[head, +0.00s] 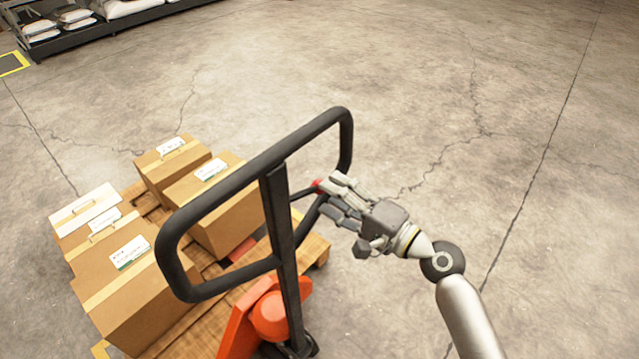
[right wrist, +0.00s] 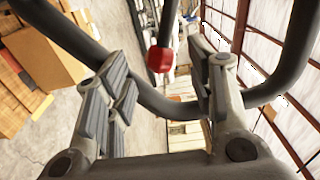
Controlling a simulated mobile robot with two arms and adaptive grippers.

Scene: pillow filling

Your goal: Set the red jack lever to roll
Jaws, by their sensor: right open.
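The red jack lever (head: 318,184) shows as a small red tip inside the pallet jack's black handle loop (head: 345,130). In the right wrist view the red lever knob (right wrist: 159,59) is ahead, between the two finger pads in the picture. My right gripper (head: 338,195) is open, with its fingers close beside the lever at the handle's right side. The right gripper in its own wrist view (right wrist: 165,90) has its fingers apart and nothing clamped. Whether a finger touches the knob cannot be told. My left gripper is not in view.
The orange pallet jack (head: 268,315) stands at a wooden pallet (head: 318,248) loaded with several cardboard boxes (head: 215,210). The black handle bars surround the lever closely. A shelf with white sacks (head: 75,18) is at the far left. The concrete floor to the right is clear.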

